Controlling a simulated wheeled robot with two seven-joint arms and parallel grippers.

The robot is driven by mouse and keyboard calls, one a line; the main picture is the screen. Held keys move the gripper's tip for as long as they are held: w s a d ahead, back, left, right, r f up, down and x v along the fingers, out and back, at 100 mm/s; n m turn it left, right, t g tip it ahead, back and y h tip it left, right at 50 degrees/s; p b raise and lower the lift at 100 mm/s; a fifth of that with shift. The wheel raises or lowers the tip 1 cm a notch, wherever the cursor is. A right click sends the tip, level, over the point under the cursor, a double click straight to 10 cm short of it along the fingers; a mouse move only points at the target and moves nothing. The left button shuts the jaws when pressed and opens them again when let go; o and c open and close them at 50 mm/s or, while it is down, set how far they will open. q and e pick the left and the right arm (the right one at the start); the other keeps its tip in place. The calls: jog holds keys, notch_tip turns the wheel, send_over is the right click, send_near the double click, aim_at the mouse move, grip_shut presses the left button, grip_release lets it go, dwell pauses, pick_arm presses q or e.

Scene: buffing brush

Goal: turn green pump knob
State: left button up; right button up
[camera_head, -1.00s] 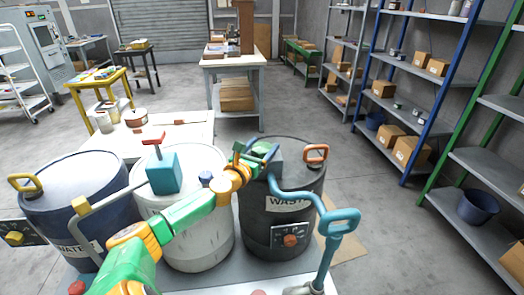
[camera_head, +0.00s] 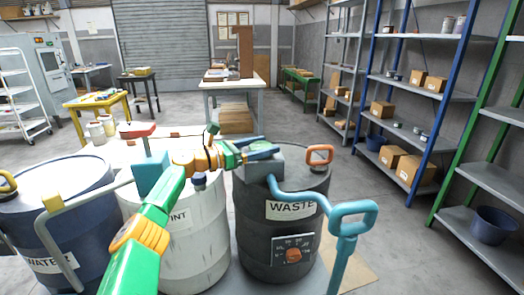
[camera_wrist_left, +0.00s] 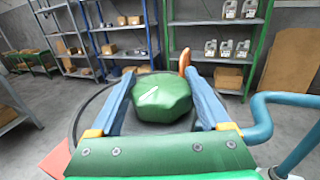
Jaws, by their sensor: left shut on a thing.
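The green knob (camera_wrist_left: 162,97) is a rounded, lobed cap, seen large in the wrist view. It sits on the grey-teal pump block (camera_head: 264,168) on top of the black WASTE drum (camera_head: 283,237). My left gripper (camera_head: 262,150) reaches it from the left. Its two blue fingers lie on either side of the knob and are shut on it. In the head view the fingers hide much of the knob. A teal pipe with a looped handle (camera_head: 352,209) runs from the pump to the right. My right gripper is not in view.
A white drum (camera_head: 200,240) and a blue WATER drum (camera_head: 60,205) stand to the left, with another teal pump (camera_head: 152,175) on the white one. An orange handle (camera_head: 320,155) rises behind the knob. Shelves (camera_head: 410,100) stand at right; the floor between is clear.

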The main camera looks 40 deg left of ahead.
aim_at(263, 145)
pick_arm(q)
jog(key=shift+r, duration=0.1)
dwell(0.3)
jog(key=o, duration=1)
jog(key=shift+o, duration=1)
jog(key=shift+w, duration=0.1)
notch_tip(263, 145, up, 4)
jog(key=shift+f, duration=0.25)
jog(key=s+d+r+b, duration=0.5)
jog(key=s+d+r, duration=0.4)
jog(key=s, duration=0.1)
jog(key=shift+s+r+b, duration=0.2)
jog(key=shift+s+b, duration=0.1)
jog(key=shift+s, duration=0.1)
